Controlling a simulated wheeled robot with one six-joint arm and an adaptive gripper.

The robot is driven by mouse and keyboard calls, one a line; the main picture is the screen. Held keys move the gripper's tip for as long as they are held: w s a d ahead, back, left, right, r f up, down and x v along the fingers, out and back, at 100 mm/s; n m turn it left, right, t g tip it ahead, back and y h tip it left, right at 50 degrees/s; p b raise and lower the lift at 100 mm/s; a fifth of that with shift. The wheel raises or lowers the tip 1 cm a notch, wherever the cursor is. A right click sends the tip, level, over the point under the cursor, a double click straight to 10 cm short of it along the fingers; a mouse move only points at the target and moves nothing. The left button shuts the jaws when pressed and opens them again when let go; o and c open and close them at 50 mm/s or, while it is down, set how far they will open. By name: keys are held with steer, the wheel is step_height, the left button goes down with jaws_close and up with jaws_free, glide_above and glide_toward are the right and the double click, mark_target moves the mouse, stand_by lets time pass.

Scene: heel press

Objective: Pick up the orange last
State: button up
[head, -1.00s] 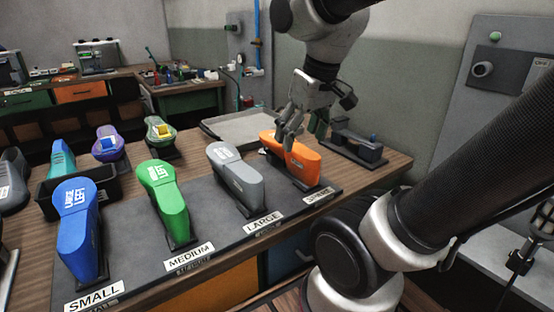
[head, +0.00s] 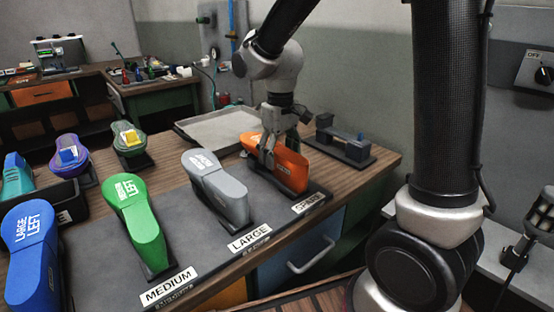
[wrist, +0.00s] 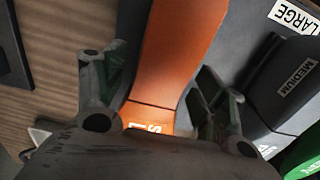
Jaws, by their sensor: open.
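The orange last (head: 290,166) stands on the dark mat at its right end, behind a label that is too small to read surely. My gripper (head: 268,155) is open and low over the rear part of the orange last. In the wrist view the orange last (wrist: 172,55) runs between the two spread fingers of my gripper (wrist: 160,100), with a finger on either side. Dark gaps show between the last and the fingers. White lettering shows on the last close to the palm.
A grey last (head: 217,188), a green last (head: 135,222) and a blue last (head: 32,255) stand to the left on the mat (head: 205,240). A grey tray (head: 222,127) lies behind. A dark fixture (head: 340,143) stands to the right.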

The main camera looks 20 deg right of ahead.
step_height(320, 180, down, 4)
steer(key=shift+f, duration=0.1)
steer(key=shift+s, duration=0.1)
steer(key=c, duration=1.3)
